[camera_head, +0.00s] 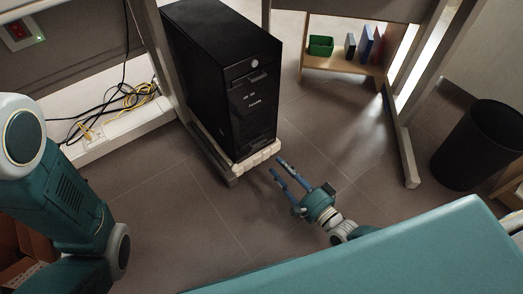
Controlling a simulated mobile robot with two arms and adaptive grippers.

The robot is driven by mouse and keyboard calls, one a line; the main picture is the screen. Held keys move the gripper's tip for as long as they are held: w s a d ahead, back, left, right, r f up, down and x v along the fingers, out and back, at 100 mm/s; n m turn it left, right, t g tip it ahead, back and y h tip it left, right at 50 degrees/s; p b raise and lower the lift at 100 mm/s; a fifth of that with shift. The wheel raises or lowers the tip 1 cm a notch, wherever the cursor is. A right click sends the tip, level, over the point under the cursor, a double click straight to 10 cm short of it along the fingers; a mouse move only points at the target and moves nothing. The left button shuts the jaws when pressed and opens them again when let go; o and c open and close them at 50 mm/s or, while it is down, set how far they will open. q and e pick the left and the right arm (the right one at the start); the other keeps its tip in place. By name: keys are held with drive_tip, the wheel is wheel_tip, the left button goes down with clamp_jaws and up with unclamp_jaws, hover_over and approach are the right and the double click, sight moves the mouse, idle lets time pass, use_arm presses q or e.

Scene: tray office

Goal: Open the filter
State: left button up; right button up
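A black computer tower (222,80) stands upright under the desk, with a round silver button and small markings on its front. A pale, ridged strip (258,160) runs along the bottom front edge of the tower. I cannot tell which part is the filter. My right gripper (276,166) is just in front of and below the tower's lower right front corner. Its two blue fingers point up and left, spread apart with nothing visible between them. Whether a fingertip touches the strip is unclear. My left gripper is out of view; only its arm shows at the left.
Desk legs flank the tower, and a metal leg (401,140) stands to the right. A low wooden shelf (345,66) holds a green bin (321,46) and several binders. A black waste bin (480,145) is at the right. Cables (100,112) lie at the left. The floor in front is clear.

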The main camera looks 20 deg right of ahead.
drive_tip(key=b+x, duration=0.4)
drive_tip(key=x, duration=0.6)
clamp_jaws()
